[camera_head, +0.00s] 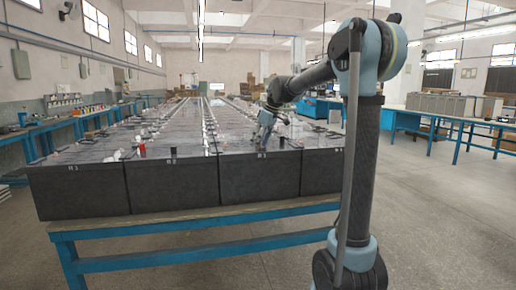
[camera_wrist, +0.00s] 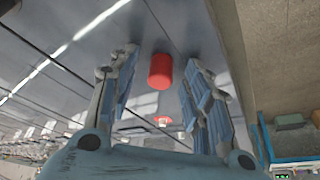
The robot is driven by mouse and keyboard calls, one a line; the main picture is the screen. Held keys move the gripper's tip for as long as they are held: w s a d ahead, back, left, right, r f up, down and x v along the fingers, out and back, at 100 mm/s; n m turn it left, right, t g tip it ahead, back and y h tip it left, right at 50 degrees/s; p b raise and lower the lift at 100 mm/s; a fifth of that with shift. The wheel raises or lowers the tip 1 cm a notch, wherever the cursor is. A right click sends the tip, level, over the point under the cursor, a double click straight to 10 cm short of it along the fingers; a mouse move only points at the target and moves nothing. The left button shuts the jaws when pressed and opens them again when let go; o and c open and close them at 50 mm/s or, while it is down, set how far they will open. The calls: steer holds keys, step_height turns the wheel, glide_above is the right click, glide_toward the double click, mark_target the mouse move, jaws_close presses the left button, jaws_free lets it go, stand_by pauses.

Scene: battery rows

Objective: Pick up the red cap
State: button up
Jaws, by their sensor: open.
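A red cap (camera_wrist: 160,71) shows in the wrist view as a short red cylinder against a shiny grey battery top. It appears between the two fingers of my gripper (camera_wrist: 160,58), near their tips, with clear space on both sides. Whether it stands at fingertip depth or farther off I cannot tell. In the head view my gripper (camera_head: 266,130) is low over the front of the battery rows, right of centre. A red cap (camera_head: 142,149) also shows in the head view, on the front battery row at the left, well apart from my gripper.
Dark batteries (camera_head: 172,190) stand in long rows on a blue-framed bench (camera_head: 200,240). Small dark posts stand along their front tops. A small red-and-white thing (camera_wrist: 162,120) shows lower between the fingers. Blue workbenches (camera_head: 470,135) stand at the right, with open floor before them.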

steer(key=c, duration=0.8)
steer(key=shift+r, duration=0.1)
